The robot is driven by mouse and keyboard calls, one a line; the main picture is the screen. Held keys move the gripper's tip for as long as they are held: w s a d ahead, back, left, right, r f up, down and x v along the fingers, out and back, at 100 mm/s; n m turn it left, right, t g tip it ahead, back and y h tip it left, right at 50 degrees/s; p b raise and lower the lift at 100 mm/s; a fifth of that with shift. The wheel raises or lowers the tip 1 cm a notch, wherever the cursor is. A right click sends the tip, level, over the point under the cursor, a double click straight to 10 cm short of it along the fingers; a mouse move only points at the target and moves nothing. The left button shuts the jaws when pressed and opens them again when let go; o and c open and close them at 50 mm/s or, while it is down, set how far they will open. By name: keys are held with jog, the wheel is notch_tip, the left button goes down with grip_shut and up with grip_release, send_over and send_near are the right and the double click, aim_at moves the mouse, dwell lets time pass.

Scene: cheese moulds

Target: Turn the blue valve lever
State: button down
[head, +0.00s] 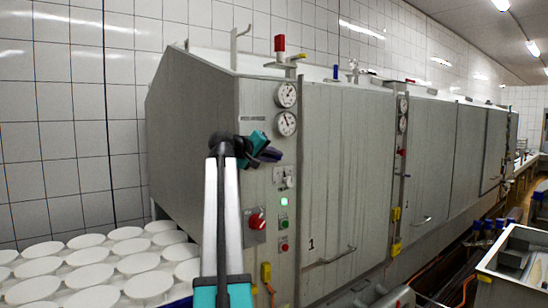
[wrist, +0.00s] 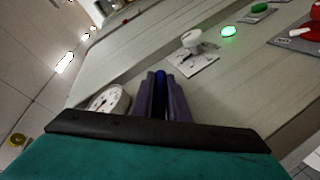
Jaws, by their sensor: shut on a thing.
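My gripper (head: 266,154) is at the front panel of the grey metal cabinet, below the two gauges. In the wrist view its two purple fingers (wrist: 161,92) are closed around a narrow blue piece, the blue valve lever (wrist: 160,77). Only the lever's end shows between the fingers; the rest is hidden. In the head view my gripper covers the lever.
Two round gauges (head: 286,109) sit just above my gripper. Below it are a pale knob on a plate (head: 289,182), a lit green lamp (head: 284,202) and a red switch (head: 257,221). White round moulds (head: 149,285) stand at lower left.

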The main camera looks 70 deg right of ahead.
jog(key=shift+r+b, duration=0.1)
jog(key=shift+b, duration=0.3)
jog(key=shift+s+d+r+h, duration=0.1)
jog(key=shift+r+h, duration=0.15)
jog(key=shift+h, duration=0.05)
jog(key=c, duration=1.7)
grip_release()
jog(key=shift+c, duration=0.2)
jog(key=shift+b+v, duration=0.5)
jog(key=shift+v, duration=0.35)
jog(key=b+v, duration=0.2)
jog(key=v, duration=1)
jog(key=shift+b, duration=0.35)
